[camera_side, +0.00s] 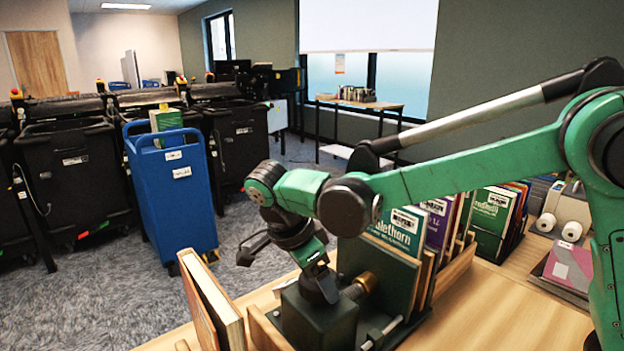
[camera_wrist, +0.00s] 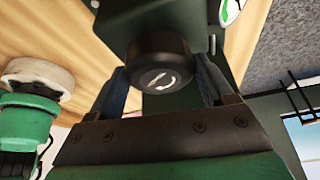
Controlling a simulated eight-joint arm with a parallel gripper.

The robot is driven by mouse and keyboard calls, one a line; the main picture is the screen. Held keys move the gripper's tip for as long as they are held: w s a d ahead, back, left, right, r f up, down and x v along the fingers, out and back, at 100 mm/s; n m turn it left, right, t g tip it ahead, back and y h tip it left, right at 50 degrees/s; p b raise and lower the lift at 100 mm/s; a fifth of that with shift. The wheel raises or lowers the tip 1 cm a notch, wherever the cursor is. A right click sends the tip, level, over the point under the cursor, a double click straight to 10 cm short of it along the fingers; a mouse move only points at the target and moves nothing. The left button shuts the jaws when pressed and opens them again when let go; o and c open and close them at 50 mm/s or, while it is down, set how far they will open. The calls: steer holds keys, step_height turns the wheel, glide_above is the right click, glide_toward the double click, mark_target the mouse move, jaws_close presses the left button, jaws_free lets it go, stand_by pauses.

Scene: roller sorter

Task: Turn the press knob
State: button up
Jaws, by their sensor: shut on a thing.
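The press knob (camera_wrist: 160,62), round and black with white curved arrow marks on its face, sits on a dark block of the press in the wrist view. My gripper (camera_wrist: 161,80) has a dark finger on each side of the knob and is shut on it. In the side view my gripper (camera_side: 318,284) points down at the dark press block (camera_side: 318,322) on the wooden bench. The knob is hidden behind the gripper there.
More books stand in a wooden rack (camera_side: 455,272) and a further row (camera_side: 492,222) to the right. White rolls (camera_side: 571,231) lie at the far right. A blue cart (camera_side: 181,200) and black bins stand beyond.

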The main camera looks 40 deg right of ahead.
mark_target(301, 277)
steer(key=m, duration=0.2)
steer(key=m+g+y, duration=0.1)
steer(key=m, duration=0.1)
steer(key=shift+m+g, duration=0.3)
stand_by(0.3)
steer(key=shift+w, duration=0.1)
steer(key=o, duration=1.2)
steer(key=shift+v, duration=2.8)
